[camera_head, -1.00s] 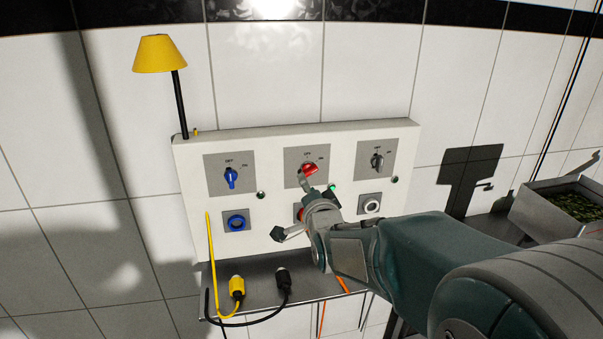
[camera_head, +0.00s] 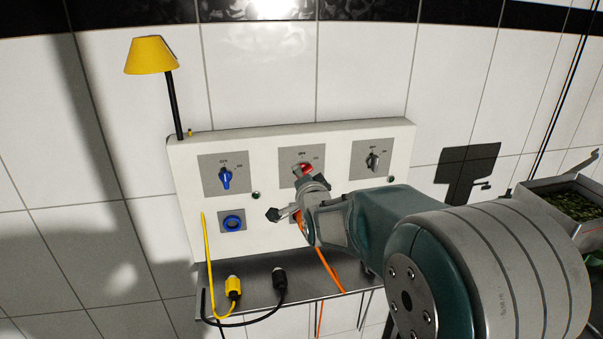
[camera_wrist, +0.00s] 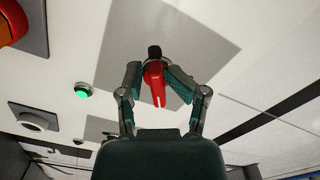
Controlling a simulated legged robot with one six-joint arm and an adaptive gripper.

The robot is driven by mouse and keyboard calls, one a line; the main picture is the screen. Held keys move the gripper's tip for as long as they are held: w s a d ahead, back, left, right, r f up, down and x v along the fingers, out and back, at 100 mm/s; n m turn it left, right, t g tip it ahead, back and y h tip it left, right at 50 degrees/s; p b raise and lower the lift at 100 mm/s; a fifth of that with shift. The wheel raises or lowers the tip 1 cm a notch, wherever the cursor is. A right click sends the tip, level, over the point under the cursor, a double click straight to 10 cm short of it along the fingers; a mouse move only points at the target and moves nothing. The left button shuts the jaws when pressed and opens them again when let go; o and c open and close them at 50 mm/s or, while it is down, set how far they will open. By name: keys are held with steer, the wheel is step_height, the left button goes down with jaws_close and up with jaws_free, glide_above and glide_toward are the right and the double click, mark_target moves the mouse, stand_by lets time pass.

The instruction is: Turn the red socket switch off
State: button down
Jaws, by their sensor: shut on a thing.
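The red switch (camera_head: 306,168) is on the middle grey plate of the white wall panel (camera_head: 268,212), partly covered by my gripper (camera_head: 306,183). In the wrist view the red switch (camera_wrist: 155,84) lies between the two fingers of my gripper (camera_wrist: 156,78), which are shut on it. The red socket (camera_wrist: 12,22) is cut off at the corner of the wrist view. A green light (camera_wrist: 83,90) is lit beside the switch plate. My arm hides the light in the head view. The switch's exact setting is hard to read.
A blue switch (camera_head: 226,178) is to the left and a grey switch (camera_head: 374,161) to the right. A blue socket (camera_head: 233,223) is below left. Yellow and black plugs rest on a metal shelf (camera_head: 258,264) below. An orange cable (camera_head: 330,268) hangs under my gripper.

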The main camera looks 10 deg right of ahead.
steer(key=shift+d+r, duration=0.1)
steer(key=shift+d, duration=0.3)
steer(key=shift+n, duration=0.6)
steer(key=n, duration=0.4)
steer(key=shift+d+r, duration=0.1)
steer(key=shift+d, duration=0.05)
steer(key=n, duration=0.6)
steer(key=shift+n, duration=0.3)
steer(key=c, duration=0.7)
jaws_free()
steer(key=shift+w, duration=0.1)
steer(key=shift+d, duration=0.15)
steer(key=shift+a+f, duration=0.2)
steer(key=shift+a, duration=0.1)
